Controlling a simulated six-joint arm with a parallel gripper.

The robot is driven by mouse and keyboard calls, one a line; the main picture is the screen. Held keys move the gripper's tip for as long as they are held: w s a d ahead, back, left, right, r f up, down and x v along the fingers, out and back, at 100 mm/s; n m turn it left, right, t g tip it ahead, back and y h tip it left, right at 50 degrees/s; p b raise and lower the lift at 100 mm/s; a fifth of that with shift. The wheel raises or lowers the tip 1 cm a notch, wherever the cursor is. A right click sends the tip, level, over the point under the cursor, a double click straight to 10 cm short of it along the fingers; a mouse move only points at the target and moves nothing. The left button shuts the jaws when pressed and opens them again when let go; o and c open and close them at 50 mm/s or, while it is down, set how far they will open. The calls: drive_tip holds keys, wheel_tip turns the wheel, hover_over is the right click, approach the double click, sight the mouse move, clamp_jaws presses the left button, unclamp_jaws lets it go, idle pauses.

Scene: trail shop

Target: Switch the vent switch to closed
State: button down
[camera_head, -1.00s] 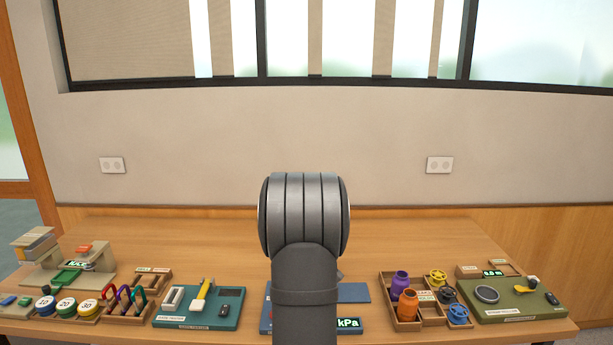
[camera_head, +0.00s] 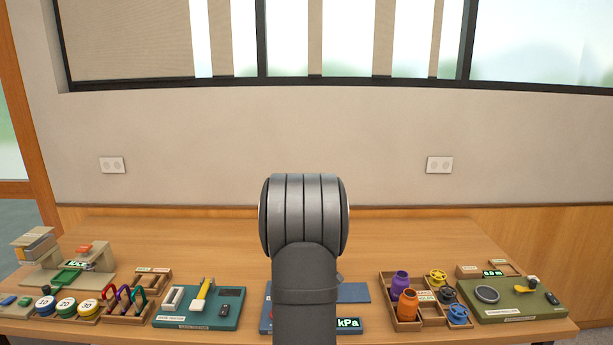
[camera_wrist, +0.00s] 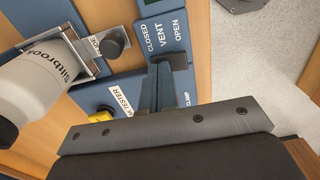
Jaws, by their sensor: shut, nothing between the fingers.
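The vent panel (camera_wrist: 165,28) is a blue plate in the wrist view, labelled CLOSED at left, VENT in the middle and OPEN at right. My gripper (camera_wrist: 170,62) is shut and empty, its fingertips right below these labels. The vent switch lever is hidden or cannot be told apart from the dark fingertips, so its position and any touch cannot be seen. In the head view my arm covers most of the blue leak tester base (camera_head: 266,318), and my gripper is hidden.
A white bottle (camera_wrist: 35,85) lies across the left of the wrist view, beside a metal bracket with a black knob (camera_wrist: 113,43). A yellow part (camera_wrist: 98,115) is below. A teal tray (camera_head: 175,318) and a wooden parts tray (camera_head: 408,322) flank the tester.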

wheel_tip(320, 180, up, 7)
drive_tip(key=shift+f, duration=0.15)
idle(0.5)
wheel_tip(320, 180, down, 7)
idle(0.7)
